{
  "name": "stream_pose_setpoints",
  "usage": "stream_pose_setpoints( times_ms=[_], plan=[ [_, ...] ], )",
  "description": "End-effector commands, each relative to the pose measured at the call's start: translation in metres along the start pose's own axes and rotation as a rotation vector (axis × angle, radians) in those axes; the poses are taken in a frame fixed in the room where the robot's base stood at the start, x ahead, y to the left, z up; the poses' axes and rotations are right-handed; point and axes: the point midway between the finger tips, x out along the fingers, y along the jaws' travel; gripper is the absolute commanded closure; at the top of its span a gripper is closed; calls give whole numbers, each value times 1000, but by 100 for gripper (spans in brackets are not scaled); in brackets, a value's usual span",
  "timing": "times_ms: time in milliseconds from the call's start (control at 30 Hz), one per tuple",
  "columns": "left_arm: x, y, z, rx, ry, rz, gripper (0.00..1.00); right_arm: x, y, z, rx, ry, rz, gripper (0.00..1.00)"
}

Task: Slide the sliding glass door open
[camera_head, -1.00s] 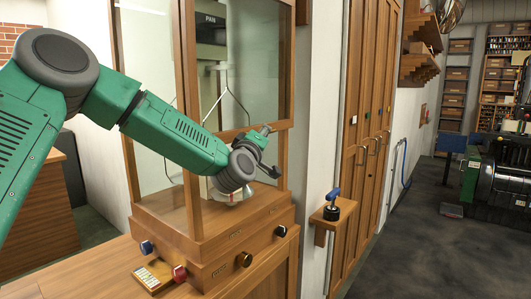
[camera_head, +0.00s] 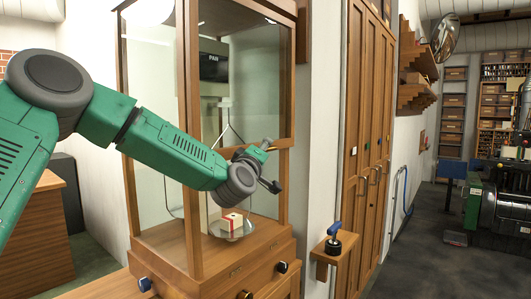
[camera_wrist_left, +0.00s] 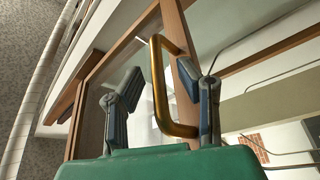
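A wood-framed glass case (camera_head: 193,120) stands at the centre of the head view. The sliding glass door (camera_head: 258,85) is its right-hand pane; its lower wooden rail sits well above the case floor. My left gripper (camera_head: 265,168) is close to this rail. In the left wrist view, a brass handle (camera_wrist_left: 160,90) on a wooden frame lies between the two spread fingers of the left gripper (camera_wrist_left: 165,88). The right finger is close to the handle; whether it touches is unclear. The left finger stands apart from it. My right gripper is not in view.
A red-and-white box (camera_head: 231,221) sits on a round metal pan (camera_head: 232,230) inside the case, below the rail. A small wall shelf (camera_head: 333,248) with a blue-handled object is right of the case. Tall wooden cabinets (camera_head: 366,140) stand farther right. Open floor lies beyond.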

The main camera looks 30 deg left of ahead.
Motion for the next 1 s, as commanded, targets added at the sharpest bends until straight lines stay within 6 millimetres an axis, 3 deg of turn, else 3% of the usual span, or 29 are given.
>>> stream_pose_setpoints(
  times_ms=[267,367,733,1000],
  plan=[
    [-6,-1,3,1,-6,-3,69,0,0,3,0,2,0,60],
    [-19,0,3,0,-7,-2,69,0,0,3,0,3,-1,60],
    [-94,-4,1,-1,-5,-4,69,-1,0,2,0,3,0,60],
    [-118,-4,0,-1,-3,-3,69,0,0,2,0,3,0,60]
  ],
)
